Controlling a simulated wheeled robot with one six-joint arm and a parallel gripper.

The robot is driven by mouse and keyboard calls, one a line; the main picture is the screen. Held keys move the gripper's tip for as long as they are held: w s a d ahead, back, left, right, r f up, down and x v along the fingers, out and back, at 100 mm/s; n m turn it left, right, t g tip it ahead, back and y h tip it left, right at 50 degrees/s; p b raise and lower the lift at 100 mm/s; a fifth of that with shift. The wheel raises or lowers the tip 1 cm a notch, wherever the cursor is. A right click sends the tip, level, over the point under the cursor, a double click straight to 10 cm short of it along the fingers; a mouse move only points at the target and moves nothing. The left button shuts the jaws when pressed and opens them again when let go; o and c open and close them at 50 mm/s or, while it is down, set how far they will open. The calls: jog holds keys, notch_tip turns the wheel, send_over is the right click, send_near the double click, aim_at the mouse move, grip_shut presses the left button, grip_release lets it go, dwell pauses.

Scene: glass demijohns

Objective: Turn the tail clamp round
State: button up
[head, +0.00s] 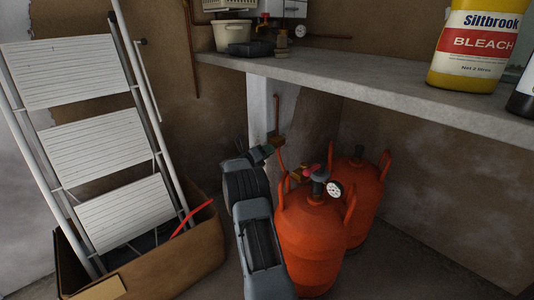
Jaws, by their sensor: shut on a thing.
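My gripper (269,149) is at the far end of my grey arm, low against the back wall under the shelf. It is shut on a small brown, brass-like piece (278,142), which I take to be the tail clamp. The piece is small and partly covered by the gripper, so its shape and which way it faces cannot be told. A thin copper-coloured pipe (281,162) runs down just below it.
Two orange gas cylinders (312,238) stand close to the right of my arm; the front one carries a dial gauge (333,189). A concrete shelf (390,76) overhangs, with a bleach bottle (473,45). A stepladder (95,140) stands in a cardboard box (160,262) at left.

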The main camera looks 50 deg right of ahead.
jog(key=shift+f+m, duration=0.1)
jog(key=shift+m, duration=0.4)
jog(key=o, duration=0.9)
jog(key=shift+o, duration=0.2)
jog(key=shift+a, duration=0.1)
jog(key=a+p, duration=0.4)
jog(key=a, duration=0.9)
jog(key=shift+w+a, duration=0.3)
jog(key=shift+w, duration=0.15)
